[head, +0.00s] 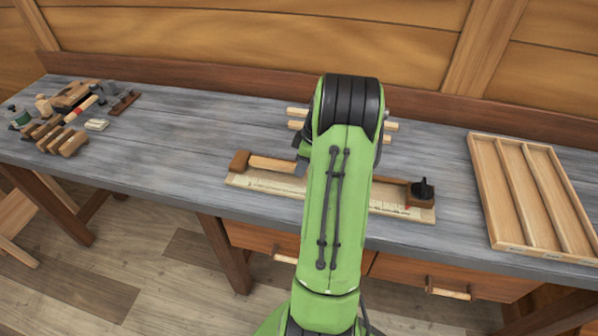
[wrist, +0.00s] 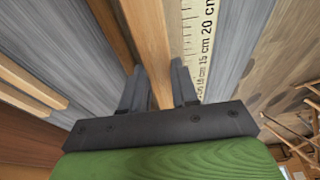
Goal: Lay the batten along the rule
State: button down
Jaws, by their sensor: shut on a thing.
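A pale wooden batten (wrist: 147,40) runs between the fingers of my gripper (wrist: 158,90), which is shut on it. In the head view, the batten's left part (head: 272,163) shows beside a brown end block (head: 239,160); my arm hides its middle. The rule (head: 400,209) is a pale strip along the bench's front side, and its marked scale (wrist: 197,45) runs alongside the batten in the wrist view. A brown strip (wrist: 110,30) lies on the batten's other side. I cannot tell whether the batten rests on the rule or hangs just above it.
A brown block with a black knob (head: 421,191) stands at the rule's right end. Loose pale battens (head: 390,126) lie behind my arm. A divided wooden tray (head: 484,190) is at right, and tools (head: 72,95) crowd the left.

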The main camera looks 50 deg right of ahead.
jog(key=shift+f, duration=1)
jog(key=shift+f, duration=0.1)
jog(key=c, duration=1.1)
grip_release()
